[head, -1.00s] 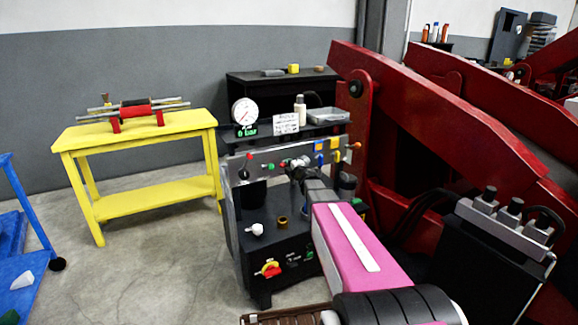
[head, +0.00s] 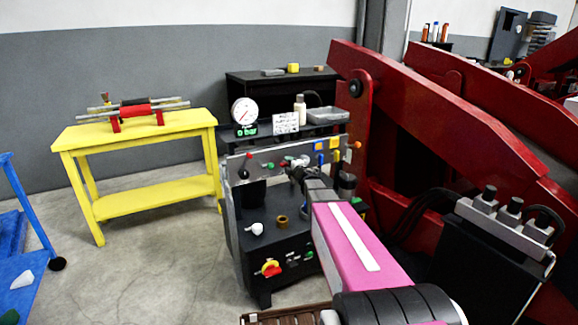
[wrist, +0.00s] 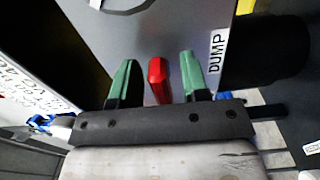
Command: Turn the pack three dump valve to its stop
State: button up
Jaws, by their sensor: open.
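The red dump valve handle (wrist: 157,80) stands between the two green fingers of my gripper (wrist: 157,62) in the wrist view. The fingers are open, with a visible gap on each side of the handle. A white label reading DUMP (wrist: 217,52) is on the grey panel to the right of the handle. In the head view my gripper (head: 298,168) is at the front of the valve panel (head: 265,163), and my wrist hides part of the panel there. The pack number cannot be read.
A round gauge (head: 244,111) with a display reading 0 bar stands on top of the black unit (head: 275,235). Several coloured knobs share the panel. A large red arm structure (head: 450,120) rises close on the right. A yellow table (head: 150,201) stands left, with clear floor before it.

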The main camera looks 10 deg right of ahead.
jog(key=v, duration=1)
jog(key=shift+s, duration=0.3)
jog(key=shift+d, duration=0.1)
